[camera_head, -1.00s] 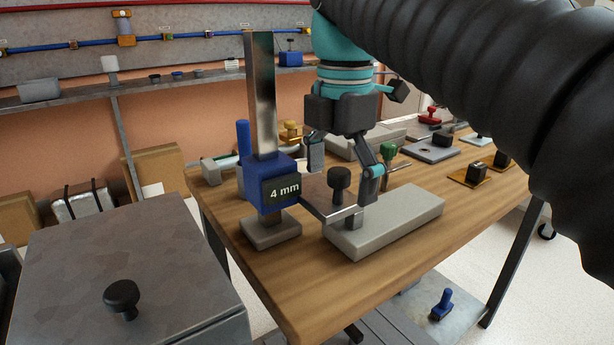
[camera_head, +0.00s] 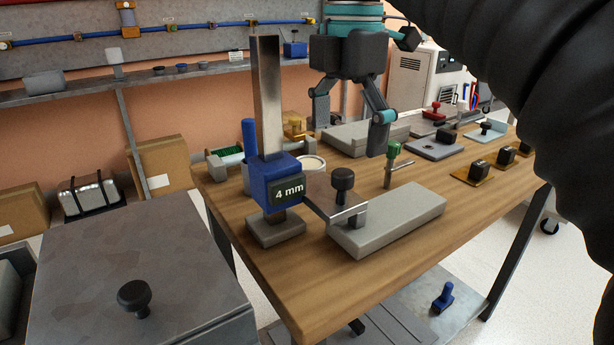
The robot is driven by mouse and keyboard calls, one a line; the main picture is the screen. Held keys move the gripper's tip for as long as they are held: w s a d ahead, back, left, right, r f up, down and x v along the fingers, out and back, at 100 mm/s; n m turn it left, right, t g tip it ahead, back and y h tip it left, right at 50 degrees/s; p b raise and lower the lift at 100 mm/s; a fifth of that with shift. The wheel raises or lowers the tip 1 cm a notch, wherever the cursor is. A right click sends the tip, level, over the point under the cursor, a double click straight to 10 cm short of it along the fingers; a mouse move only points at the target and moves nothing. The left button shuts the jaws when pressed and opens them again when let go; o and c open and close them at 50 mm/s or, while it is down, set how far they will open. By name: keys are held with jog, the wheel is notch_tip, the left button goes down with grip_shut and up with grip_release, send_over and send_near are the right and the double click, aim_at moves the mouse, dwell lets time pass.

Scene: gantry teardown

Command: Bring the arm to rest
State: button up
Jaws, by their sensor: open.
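My gripper (camera_head: 350,118) is in the upper middle of the head view, above the wooden workbench (camera_head: 300,292). Its two fingers point down and stand apart, with nothing between them. It hangs clear of the things on the bench. My dark ribbed arm cover fills the upper right.
Several small fixtures stand toward the back right of the bench. A grey cabinet (camera_head: 90,260) with a black knob is at the lower left. A shelf (camera_head: 150,85) runs along the back wall.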

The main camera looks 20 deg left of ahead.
jog(key=shift+d, duration=0.1)
jog(key=s+d+f+m+t, duration=0.2)
jog(key=d+f+m+t, duration=0.1)
jog(key=d+f+m, duration=1)
jog(key=s+d+f+m+t, duration=0.1)
jog(key=s+d+f+m, duration=0.2)
jog(key=d+f+m, duration=0.2)
jog(key=s+d+f+m+t, duration=0.1)
jog(key=s+d+f+m, duration=0.2)
jog(key=d+f+m, duration=0.2)
notch_tip(320, 180, down, 4)
jog(key=m, duration=0.4)
jog(key=shift+s+d+r+m+t, duration=0.15)
jog(key=shift+s+r+m+t, duration=0.15)
jog(key=shift+s+m, duration=0.1)
